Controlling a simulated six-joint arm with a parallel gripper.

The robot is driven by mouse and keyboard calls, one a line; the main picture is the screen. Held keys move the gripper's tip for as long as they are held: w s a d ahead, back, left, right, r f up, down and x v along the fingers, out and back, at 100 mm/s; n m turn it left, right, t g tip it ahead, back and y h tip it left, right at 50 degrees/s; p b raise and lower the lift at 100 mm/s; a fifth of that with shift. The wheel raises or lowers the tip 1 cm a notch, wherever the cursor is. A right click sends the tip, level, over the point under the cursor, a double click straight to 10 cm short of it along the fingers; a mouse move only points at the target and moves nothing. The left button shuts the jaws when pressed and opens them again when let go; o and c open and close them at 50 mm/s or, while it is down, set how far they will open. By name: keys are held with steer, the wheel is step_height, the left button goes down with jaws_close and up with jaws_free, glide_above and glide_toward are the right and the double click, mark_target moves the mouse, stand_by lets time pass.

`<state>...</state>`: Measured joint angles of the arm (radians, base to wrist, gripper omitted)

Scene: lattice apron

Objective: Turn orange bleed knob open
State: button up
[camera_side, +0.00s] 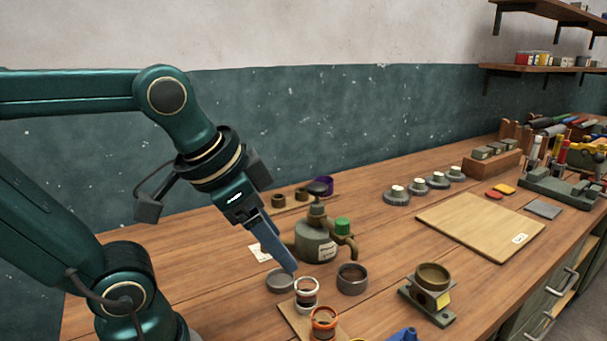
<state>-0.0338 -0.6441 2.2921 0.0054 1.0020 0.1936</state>
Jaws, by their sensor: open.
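An orange-rimmed round piece (324,322) stands at the bottom of the side view on a small wooden board (293,318); I cannot tell whether it is the bleed knob. A squat grey-green vessel (312,245) with a label, a brass-coloured bent pipe (350,246) and a green knob (343,227) stands behind it. I see no orange knob on the vessel. My gripper (289,266) points down to the right, beside the vessel's left front. It is open and appears empty; its fingers overlap in this view, so the gap is hidden.
A white-rimmed ring (306,291) stands behind the orange-rimmed piece. A dark cup (352,278), a grey disc (280,281) and a brass cup on a bracket (432,277) are nearby. A wooden panel (480,227) lies at right. Bare bench lies between.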

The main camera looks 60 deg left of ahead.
steer(key=w+a+g+y, duration=0.1)
steer(key=w+a+g, duration=0.2)
steer(key=w+a, duration=0.8)
steer(key=a+f+n+g, duration=0.1)
steer(key=a+f, duration=0.2)
steer(key=a, duration=0.1)
steer(key=s+a+f+n, duration=0.1)
steer(key=a+f, duration=0.2)
steer(key=a, duration=0.2)
steer(key=a+f+n+g+h, duration=0.1)
steer(key=a+f, duration=0.2)
steer(key=a, duration=0.1)
steer(key=shift+s+a+f+n+g, duration=0.1)
steer(key=shift+s+a+n+g, duration=0.05)
steer(key=shift+a+n+g, duration=0.15)
steer(key=shift+f, duration=2.4)
steer(key=shift+c, duration=0.3)
jaws_close()
